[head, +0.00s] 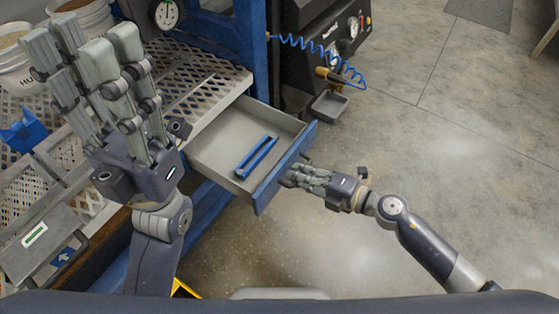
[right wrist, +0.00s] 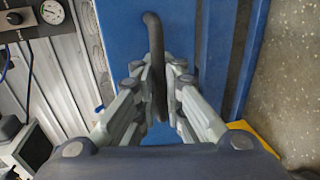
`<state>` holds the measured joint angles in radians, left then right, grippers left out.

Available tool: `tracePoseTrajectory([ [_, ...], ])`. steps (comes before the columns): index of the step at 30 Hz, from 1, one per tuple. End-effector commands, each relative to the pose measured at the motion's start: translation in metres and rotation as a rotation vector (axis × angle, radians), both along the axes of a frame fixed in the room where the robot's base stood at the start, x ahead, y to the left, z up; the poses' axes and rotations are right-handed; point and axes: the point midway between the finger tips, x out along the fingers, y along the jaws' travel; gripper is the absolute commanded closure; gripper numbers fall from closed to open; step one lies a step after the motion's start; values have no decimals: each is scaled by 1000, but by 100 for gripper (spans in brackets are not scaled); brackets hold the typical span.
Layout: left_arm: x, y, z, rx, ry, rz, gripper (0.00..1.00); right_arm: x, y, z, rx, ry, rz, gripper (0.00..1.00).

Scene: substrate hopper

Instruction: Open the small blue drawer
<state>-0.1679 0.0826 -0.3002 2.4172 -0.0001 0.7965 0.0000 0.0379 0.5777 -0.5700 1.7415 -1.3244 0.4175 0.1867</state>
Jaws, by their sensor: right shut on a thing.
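The small blue drawer (head: 268,188) is pulled out from the blue frame under the perforated shelf, with its grey inside showing. A blue tool (head: 257,157) lies in it. My right gripper (head: 297,176) is at the outer side of the drawer front. In the right wrist view, its fingers (right wrist: 166,88) are shut on the dark curved drawer handle (right wrist: 153,40), which stands out from the blue front (right wrist: 122,50). My left gripper (head: 85,50) is raised left of the drawer, its fingers spread apart and empty.
A perforated metal shelf (head: 205,75) lies behind the drawer, and white buckets (head: 85,12) stand at the far left. A black machine with a coiled blue hose (head: 318,48) stands behind. The concrete floor (head: 440,140) at right is clear.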

Motion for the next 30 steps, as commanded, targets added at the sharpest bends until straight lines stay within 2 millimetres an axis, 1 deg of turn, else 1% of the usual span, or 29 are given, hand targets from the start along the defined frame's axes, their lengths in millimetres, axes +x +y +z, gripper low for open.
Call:
tracePoseTrajectory([
  [3, 0, 0, 0, 0, -2, 0, 60, -8, -12, 0, 0, 0, 1, 100],
  [9, 1, 0, 0, 1, 0, 0, 60, -15, -22, 1, 1, -2, 0, 100],
  [21, 0, 0, 2, 1, -8, -1, 60, -15, -24, 2, 2, -2, 0, 100],
  [22, 0, 0, 2, 0, -9, -1, 60, -15, -24, 2, 2, -2, 0, 89],
  [23, 0, 0, 3, 0, -9, -1, 60, -15, -24, 2, 2, -2, 0, 83],
  [30, 0, 0, 3, 0, -13, 0, 60, -15, -24, 1, 2, -1, 0, 83],
])
